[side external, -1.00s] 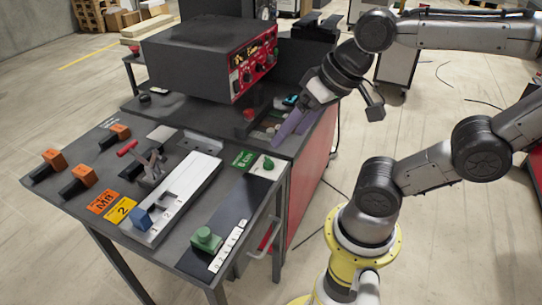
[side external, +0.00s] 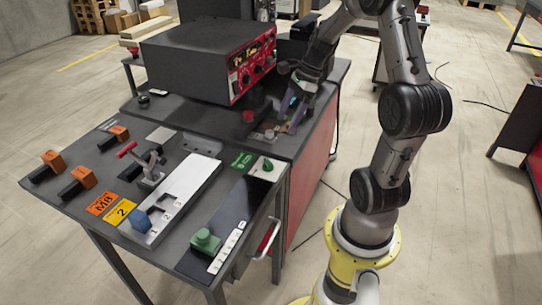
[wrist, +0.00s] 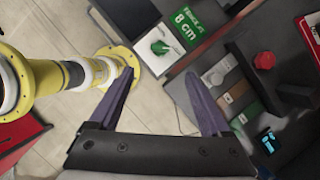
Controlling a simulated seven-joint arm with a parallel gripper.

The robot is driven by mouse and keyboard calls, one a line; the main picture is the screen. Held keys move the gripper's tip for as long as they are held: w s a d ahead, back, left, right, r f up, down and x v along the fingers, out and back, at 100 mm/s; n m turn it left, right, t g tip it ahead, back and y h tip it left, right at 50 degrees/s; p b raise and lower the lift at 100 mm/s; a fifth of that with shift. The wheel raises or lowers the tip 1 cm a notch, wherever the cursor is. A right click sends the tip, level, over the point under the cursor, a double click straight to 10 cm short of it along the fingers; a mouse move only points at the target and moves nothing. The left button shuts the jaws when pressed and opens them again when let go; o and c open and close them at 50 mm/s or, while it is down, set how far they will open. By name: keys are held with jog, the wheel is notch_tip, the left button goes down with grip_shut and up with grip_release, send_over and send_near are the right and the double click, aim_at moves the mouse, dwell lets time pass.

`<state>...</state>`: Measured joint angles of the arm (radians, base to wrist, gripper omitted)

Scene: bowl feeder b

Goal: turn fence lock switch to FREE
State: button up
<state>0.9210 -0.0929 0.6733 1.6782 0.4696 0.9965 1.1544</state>
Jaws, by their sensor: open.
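A small green knob (side external: 268,165) sits on a white plate at the right edge of the table, beside a green label (side external: 243,160); it looks like the fence lock switch. The switch's FREE marking is too small to read. My gripper (side external: 292,125) is open and empty over the back right of the bench, behind the knob and apart from it. It also shows in the wrist view (wrist: 159,77).
A red-fronted box (side external: 254,67) stands at the back.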

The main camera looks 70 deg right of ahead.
aim_at(269, 161)
jog(key=x, duration=1.3)
jog(key=shift+f, duration=0.35)
grip_shut()
